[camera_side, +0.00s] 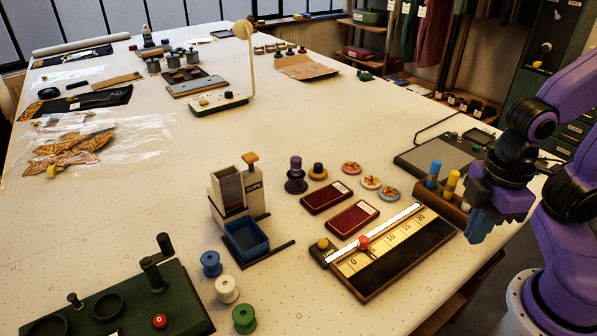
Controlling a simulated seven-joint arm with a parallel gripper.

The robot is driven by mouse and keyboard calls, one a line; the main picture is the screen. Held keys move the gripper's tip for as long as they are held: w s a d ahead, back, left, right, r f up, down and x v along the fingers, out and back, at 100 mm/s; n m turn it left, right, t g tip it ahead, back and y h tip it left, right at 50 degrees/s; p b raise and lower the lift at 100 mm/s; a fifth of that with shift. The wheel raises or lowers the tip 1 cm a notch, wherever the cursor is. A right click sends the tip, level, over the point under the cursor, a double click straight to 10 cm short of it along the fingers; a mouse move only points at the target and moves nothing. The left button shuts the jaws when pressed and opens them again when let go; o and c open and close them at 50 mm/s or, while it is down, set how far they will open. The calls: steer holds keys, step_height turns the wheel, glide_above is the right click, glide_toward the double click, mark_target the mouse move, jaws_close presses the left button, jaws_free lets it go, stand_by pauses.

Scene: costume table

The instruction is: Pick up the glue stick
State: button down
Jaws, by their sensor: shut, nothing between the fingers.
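No object is clearly readable as the glue stick. A blue cylinder (433,170) and a yellow cylinder (452,182) stand upright in a brown wooden holder (436,202) at the right; I cannot tell whether either is the glue stick. My gripper (480,232) points down just right of the holder and hides its right end. It is shut, with nothing seen in it.
A measuring board (400,262) with a red knob lies left of my gripper. Two dark red boxes (352,217), round badges (371,182) and a grey dispenser (238,190) with a blue bin stand further left. A dark flat pad (430,155) lies behind the holder. The table's centre is clear.

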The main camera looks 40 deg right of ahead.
steer(key=c, duration=1.8)
jaws_free()
steer(key=o, duration=1)
steer(key=shift+o, duration=0.2)
steer(key=w+a+r+m, duration=0.5)
steer(key=w+a+m, duration=0.3)
steer(key=w, duration=0.5)
step_height(320, 180, up, 5)
steer(key=m, duration=2.2)
glide_above(296, 158)
step_height(296, 158, down, 17)
steer(key=shift+f, duration=0.1)
